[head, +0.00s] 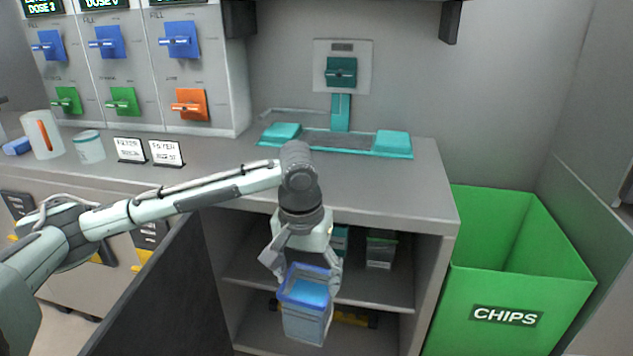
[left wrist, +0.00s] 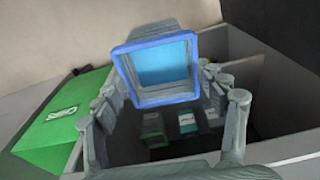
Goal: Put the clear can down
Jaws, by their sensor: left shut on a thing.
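The clear can (head: 304,325) is a translucent, square-sided container with a blue rim and light blue contents. My left gripper (head: 303,270) is shut on it and holds it upright in front of the open cabinet (head: 428,290) under the counter. In the left wrist view the can (left wrist: 156,66) shows its blue rim and blue inside, between the fingers of my left gripper (left wrist: 168,100). Part of the can's back side is hidden by the gripper. My right gripper is not in view.
The dark cabinet door (head: 160,285) is open at the left. A green CHIPS bin (head: 505,317) stands at the right. The counter's front right (head: 390,190) is clear.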

